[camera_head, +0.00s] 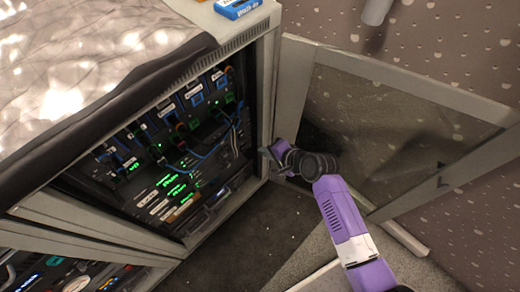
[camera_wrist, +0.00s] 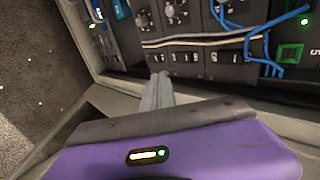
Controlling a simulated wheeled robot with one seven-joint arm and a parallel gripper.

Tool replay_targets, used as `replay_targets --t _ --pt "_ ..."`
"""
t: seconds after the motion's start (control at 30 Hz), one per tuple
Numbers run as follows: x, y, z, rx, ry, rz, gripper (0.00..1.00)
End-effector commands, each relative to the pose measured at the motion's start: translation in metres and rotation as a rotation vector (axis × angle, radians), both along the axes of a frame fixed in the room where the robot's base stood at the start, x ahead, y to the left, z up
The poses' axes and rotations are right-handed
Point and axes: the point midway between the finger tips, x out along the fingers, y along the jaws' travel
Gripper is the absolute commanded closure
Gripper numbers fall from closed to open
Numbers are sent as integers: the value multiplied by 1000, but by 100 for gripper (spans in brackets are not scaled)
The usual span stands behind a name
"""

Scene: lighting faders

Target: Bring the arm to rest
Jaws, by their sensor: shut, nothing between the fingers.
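My purple arm reaches in from the lower right of the head view. My gripper (camera_head: 266,152) is at the right edge of the open rack cabinet, near the door's hinge side. In the wrist view, my gripper (camera_wrist: 159,76) shows as grey fingers closed together with nothing between them. The fingertips appear in front of a dark numbered panel (camera_wrist: 200,66); I cannot tell whether they touch it. The equipment rack (camera_head: 160,150) holds dark units with green lights, blue parts and cables.
The cabinet's glazed door (camera_head: 375,130) stands open to the right of my arm. A crumpled light cover (camera_head: 80,65) lies on top of the cabinet. A blue labelled box (camera_head: 238,8) sits at its top edge. Dark floor (camera_head: 235,245) is clear below the rack.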

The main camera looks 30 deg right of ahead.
Motion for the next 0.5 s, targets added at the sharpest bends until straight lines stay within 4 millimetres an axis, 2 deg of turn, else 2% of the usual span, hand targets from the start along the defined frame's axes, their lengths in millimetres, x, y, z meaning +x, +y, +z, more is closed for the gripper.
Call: replay_targets --t 0.17,0.5 --pt "-8 -3 12 0 0 -1 100" --pt "-9 -3 13 1 0 -1 100"
